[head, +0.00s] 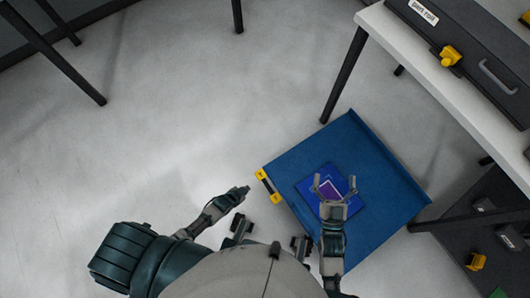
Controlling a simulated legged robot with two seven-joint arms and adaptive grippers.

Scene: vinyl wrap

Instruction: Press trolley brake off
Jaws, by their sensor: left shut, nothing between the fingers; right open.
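The blue trolley (375,167) stands on the floor at centre right, partly beside a white table. A yellow and dark part (264,182) sits on its left edge; it may be the brake, but I cannot tell its position. My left gripper (244,190) is shut and empty, just left of that yellow part and apart from it. My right gripper (332,184) is open above the trolley top, over a blue panel (311,187) with a purple item (328,189) on it. Whether it touches the item is unclear.
A dark lower shelf with yellow items (475,262) is at lower right.

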